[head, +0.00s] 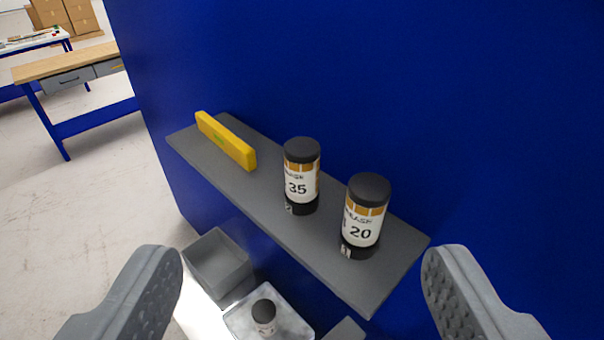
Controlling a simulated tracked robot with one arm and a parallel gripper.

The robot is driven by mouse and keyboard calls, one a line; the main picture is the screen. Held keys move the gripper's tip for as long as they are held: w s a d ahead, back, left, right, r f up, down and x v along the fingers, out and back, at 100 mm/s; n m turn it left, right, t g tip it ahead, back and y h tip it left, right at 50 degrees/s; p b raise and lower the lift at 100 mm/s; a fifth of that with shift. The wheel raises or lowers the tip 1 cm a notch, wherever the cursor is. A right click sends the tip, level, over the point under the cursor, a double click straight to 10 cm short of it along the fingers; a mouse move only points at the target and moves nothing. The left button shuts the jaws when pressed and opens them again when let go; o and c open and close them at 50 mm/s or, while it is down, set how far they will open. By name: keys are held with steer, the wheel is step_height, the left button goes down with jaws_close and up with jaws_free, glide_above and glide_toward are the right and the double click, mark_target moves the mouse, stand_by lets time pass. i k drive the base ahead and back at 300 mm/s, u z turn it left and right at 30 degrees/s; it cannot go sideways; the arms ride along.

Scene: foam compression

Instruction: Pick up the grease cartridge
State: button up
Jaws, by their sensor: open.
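Two grease cartridges with black caps and white and orange labels stand upright on a grey shelf (240,197). The left cartridge (301,176) is marked 35. The right cartridge (364,215) is marked 20 and stands nearer the shelf's right end. A smaller black-capped container (264,314) with a pale label sits lower down, in or on a light clear-looking box. My gripper (298,289) is open and empty, its two grey fingers wide apart at the bottom left and bottom right. The fingers appear in front of the shelf, touching neither cartridge.
A yellow bar-shaped object (225,141) lies on the shelf's left part. A blue wall (400,80) rises behind the shelf. A grey open bin (217,264) and a light box (290,322) are below. A workbench (75,65) stands far left, with open floor before it.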

mark_target(301, 154)
steer(key=z, duration=2.45)
steer(key=k, duration=1.15)
steer(key=u, duration=2.05)
steer(key=i, duration=1)
steer(key=u, duration=0.05)
